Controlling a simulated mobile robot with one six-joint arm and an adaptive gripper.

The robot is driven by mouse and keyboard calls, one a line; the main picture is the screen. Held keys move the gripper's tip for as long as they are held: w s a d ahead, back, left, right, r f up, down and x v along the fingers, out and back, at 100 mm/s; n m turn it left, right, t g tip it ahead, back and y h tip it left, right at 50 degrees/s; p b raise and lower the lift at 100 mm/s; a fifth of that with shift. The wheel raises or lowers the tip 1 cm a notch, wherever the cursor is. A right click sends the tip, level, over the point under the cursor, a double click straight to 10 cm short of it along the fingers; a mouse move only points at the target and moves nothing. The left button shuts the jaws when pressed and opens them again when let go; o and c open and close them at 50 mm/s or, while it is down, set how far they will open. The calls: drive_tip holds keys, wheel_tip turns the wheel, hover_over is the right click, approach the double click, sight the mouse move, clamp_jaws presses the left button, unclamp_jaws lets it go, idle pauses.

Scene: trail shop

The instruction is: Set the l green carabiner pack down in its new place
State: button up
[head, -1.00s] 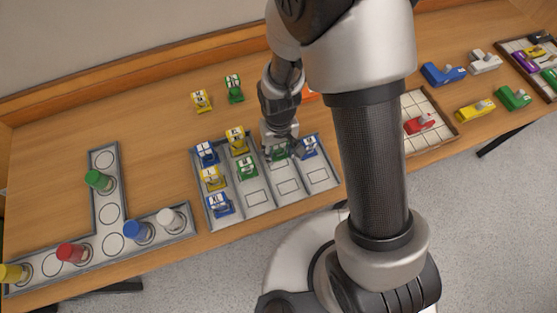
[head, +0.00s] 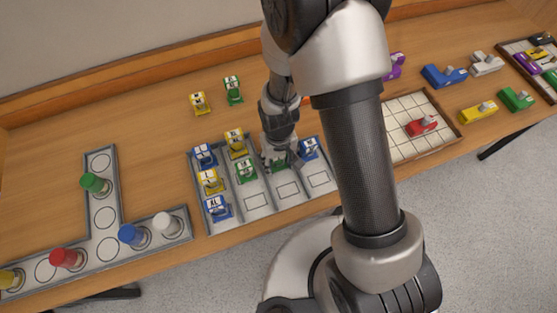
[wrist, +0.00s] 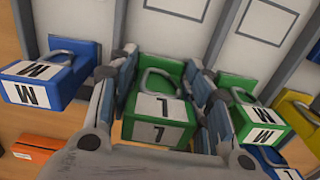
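The L green carabiner pack (wrist: 160,115), a green block with a carabiner loop and a white label, is between the pads of my gripper (wrist: 165,100) in the wrist view. The pads lie close on both its sides and appear shut on it. In the head view my gripper (head: 277,153) is low over the third lane of the grey tray (head: 258,213), at its back end, and largely hides the pack (head: 280,161). The pack looks level and at or very near the tray floor; contact cannot be told.
A blue M pack (wrist: 48,80) stands in the lane on one side, a green M pack (wrist: 250,115) on the other. Several yellow and blue packs fill the tray's left lanes. Yellow (head: 200,103) and green (head: 233,90) packs stand behind it. Front slots of the right lanes are empty.

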idle(0.3)
wheel_tip(320, 180, up, 13)
drive_tip(key=p, duration=0.4)
drive_tip(key=shift+p, duration=0.3)
drive_tip(key=s+d+r+m+t, duration=0.1)
drive_tip(key=s+d+r+t, duration=0.2)
drive_tip(key=r, duration=0.7)
drive_tip(key=s+d+r+m, duration=0.1)
drive_tip(key=s+d+r, duration=0.3)
drive_tip(key=r, duration=0.7)
drive_tip(key=shift+m+t, duration=0.6)
drive_tip(key=shift+t, duration=0.2)
drive_tip(key=s+d+r, duration=0.1)
drive_tip(key=s, duration=0.1)
drive_tip(key=s+d+r, duration=0.1)
drive_tip(key=s, duration=0.1)
drive_tip(key=s+d+r, duration=0.2)
drive_tip(key=shift+s+r, duration=0.1)
drive_tip(key=shift+s, duration=0.2)
drive_tip(key=shift+a, duration=0.1)
